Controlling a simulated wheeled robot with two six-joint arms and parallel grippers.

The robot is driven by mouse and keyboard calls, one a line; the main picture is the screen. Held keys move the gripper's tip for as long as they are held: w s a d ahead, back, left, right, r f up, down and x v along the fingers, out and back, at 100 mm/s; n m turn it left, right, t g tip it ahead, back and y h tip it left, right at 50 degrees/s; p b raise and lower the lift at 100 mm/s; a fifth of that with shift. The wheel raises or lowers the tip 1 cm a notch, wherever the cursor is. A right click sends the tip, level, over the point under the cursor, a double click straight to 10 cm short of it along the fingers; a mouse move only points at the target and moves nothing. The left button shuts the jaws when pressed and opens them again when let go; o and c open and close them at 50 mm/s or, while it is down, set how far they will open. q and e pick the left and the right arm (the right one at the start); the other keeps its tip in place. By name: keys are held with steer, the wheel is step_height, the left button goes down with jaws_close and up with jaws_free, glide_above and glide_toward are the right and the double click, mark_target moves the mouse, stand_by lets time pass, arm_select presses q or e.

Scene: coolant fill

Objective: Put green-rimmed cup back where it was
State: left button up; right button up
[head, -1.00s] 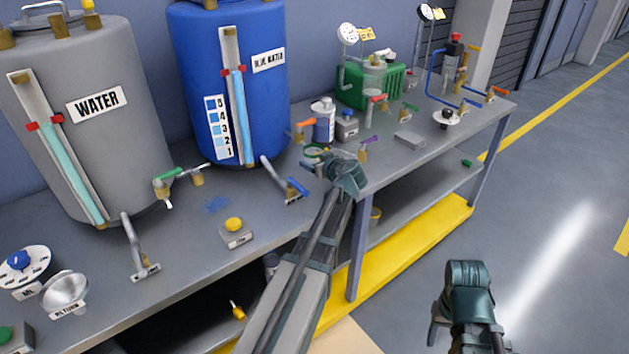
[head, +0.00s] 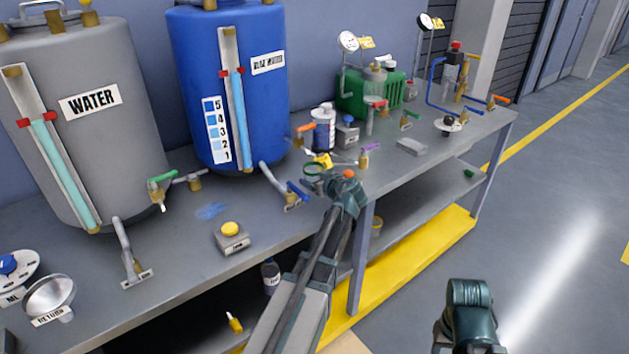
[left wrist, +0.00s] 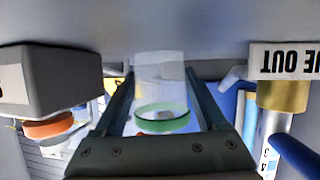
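The green-rimmed cup (left wrist: 160,88) is clear and sits between the two fingers of my left gripper (left wrist: 160,80) in the left wrist view, which looks upside down. Both fingertips lie close against its sides, so the gripper seems shut on it. In the head view its green rim (head: 313,169) shows just left of my left gripper (head: 338,185), near the bench's front edge. I cannot tell whether its base touches the bench. My right gripper (head: 466,310) hangs over the floor right of the bench; its fingers are mostly hidden.
A yellow button box (head: 231,237) is farther left.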

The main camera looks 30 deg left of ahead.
arm_select(q)
steer(key=o, duration=0.4)
steer(key=p+v, duration=0.4)
steer(key=v, duration=0.8)
steer(key=shift+d+r+p, duration=0.1)
steer(key=shift+d+p, duration=0.05)
steer(key=shift+p, duration=0.25)
steer(key=shift+v, duration=0.75)
steer(key=shift+d, duration=0.1)
